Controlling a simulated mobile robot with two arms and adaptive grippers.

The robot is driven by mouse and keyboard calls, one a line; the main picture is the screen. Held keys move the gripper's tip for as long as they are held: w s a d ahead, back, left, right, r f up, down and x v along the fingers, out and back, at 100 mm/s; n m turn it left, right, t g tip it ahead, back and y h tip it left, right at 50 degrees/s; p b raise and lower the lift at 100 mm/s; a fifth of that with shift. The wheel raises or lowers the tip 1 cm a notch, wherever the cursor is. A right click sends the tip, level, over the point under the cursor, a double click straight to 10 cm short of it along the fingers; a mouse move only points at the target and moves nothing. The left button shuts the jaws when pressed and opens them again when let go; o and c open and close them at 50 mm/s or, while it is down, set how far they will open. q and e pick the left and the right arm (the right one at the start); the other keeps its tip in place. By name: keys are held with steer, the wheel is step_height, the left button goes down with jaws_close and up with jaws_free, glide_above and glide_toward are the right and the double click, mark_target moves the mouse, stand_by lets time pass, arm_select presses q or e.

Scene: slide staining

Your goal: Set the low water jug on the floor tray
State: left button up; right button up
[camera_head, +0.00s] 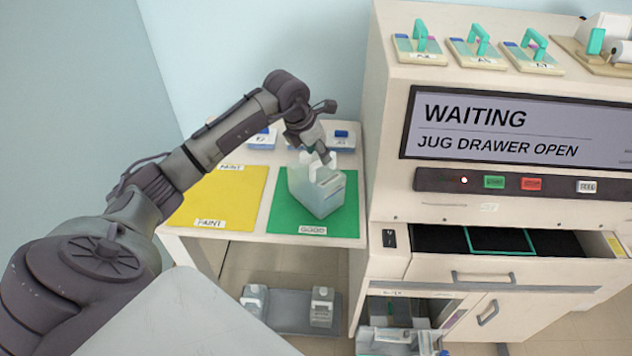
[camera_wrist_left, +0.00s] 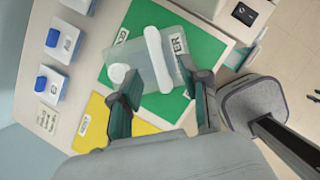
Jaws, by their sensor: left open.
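A translucent jug (camera_head: 318,191) with a white handle stands on the green mat (camera_head: 285,215), labelled GOOD, on the side table. In the left wrist view the jug (camera_wrist_left: 140,62) has a label ending in "ER"; its fill level is not clear. My left gripper (camera_head: 325,158) is open at the jug's top. In the wrist view its two fingers (camera_wrist_left: 162,92) are spread on either side of the jug's near end, not closed on it. The grey floor tray (camera_head: 286,322) lies below the table with two jugs on it, one left (camera_head: 254,300) and one right (camera_head: 322,307). My right gripper is not in view.
A yellow mat (camera_head: 215,195) lies left of the green one. The machine at right has a screen (camera_head: 515,128) reading WAITING, JUG DRAWER OPEN. Its low drawer (camera_head: 388,346) is out, close to the floor tray.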

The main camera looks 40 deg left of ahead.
mark_target(316, 177)
arm_select(q)
steer(key=p+x, duration=0.1)
steer(key=x, duration=0.1)
steer(key=p+x, duration=0.1)
steer(key=x, duration=0.1)
steer(key=shift+w+f, duration=0.2)
steer(key=shift+w, duration=0.15)
steer(key=shift+f, duration=0.2)
jaws_close()
steer(key=shift+r, duration=0.1)
